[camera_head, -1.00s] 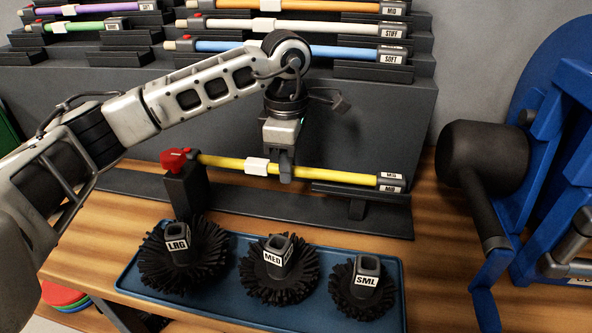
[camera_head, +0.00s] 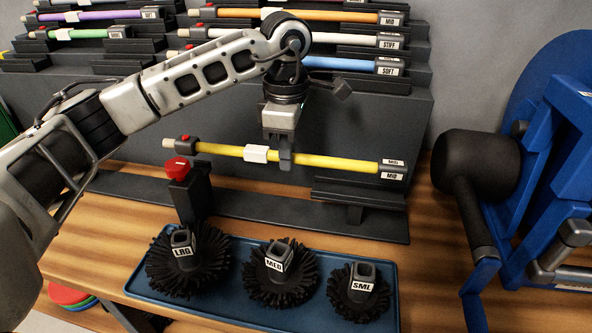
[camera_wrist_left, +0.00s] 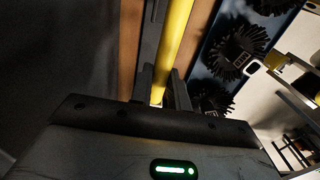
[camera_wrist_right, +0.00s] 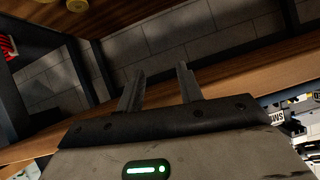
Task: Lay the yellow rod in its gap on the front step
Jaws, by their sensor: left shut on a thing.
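The yellow rod (camera_head: 335,162) has a white band, a dark labelled right end and a dark left end with a red button. My left gripper (camera_head: 285,161) is shut on it just right of the white band. The rod hangs roughly level above the work stand, clear of its red-topped post (camera_head: 178,168). The rod also runs between the fingers in the left wrist view (camera_wrist_left: 176,35). At the upper left, the front step of the dark rack has empty holders (camera_head: 112,62). My right gripper (camera_wrist_right: 160,88) is open and empty, seen only in the right wrist view.
Orange, white and blue rods (camera_head: 345,64) rest on the right rack; purple and green rods (camera_head: 80,33) rest on the left one. A blue tray (camera_head: 140,285) with three black brushes lies in front. A blue frame with a black cylinder (camera_head: 475,172) stands at right.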

